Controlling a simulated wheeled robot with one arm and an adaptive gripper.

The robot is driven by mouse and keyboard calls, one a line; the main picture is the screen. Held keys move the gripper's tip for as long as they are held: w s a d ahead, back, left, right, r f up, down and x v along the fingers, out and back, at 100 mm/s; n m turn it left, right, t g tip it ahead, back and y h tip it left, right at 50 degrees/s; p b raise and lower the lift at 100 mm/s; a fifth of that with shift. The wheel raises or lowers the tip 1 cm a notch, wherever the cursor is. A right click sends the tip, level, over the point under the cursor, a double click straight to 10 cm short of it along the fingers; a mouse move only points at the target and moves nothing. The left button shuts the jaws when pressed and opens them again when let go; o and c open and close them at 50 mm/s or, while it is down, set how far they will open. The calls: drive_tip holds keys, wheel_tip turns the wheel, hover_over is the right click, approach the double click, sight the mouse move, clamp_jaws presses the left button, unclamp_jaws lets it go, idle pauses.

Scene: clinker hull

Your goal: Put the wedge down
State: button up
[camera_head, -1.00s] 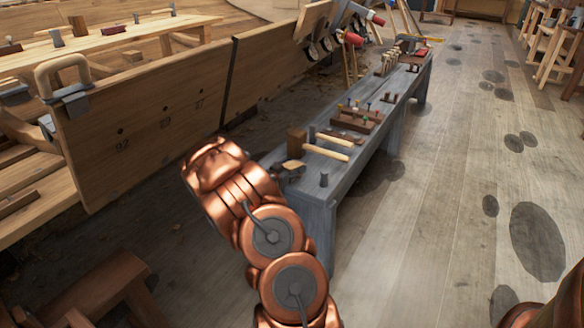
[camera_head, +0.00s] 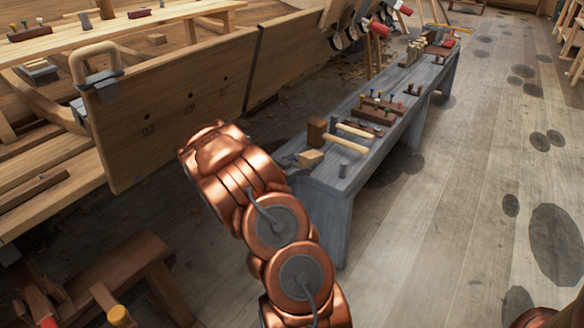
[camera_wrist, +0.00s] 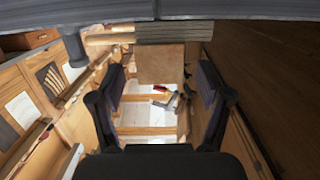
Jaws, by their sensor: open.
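The wedge (camera_head: 311,158), a small pale wooden piece, shows at the near end of the grey bench (camera_head: 343,177) in the head view. In the wrist view a brown wooden block (camera_wrist: 160,64), which looks like the wedge, sits between and beyond my fingertips. My gripper (camera_wrist: 161,78) is open, with a visible gap between the block and each finger. In the head view my copper arm hides most of the gripper. Whether the wedge rests fully on the bench top is hard to tell.
A rack of tools (camera_head: 373,116) is farther along. The plank hull (camera_head: 170,115) with a clamp (camera_head: 97,72) is at left. Floor at right is open.

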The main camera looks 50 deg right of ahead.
drive_tip(key=shift+s+a+r+p, duration=0.1)
drive_tip(key=shift+a+r+p, duration=0.15)
drive_tip(key=shift+a, duration=1.1)
drive_tip(key=shift+a+r+p, duration=0.2)
drive_tip(key=shift+a, duration=1.15)
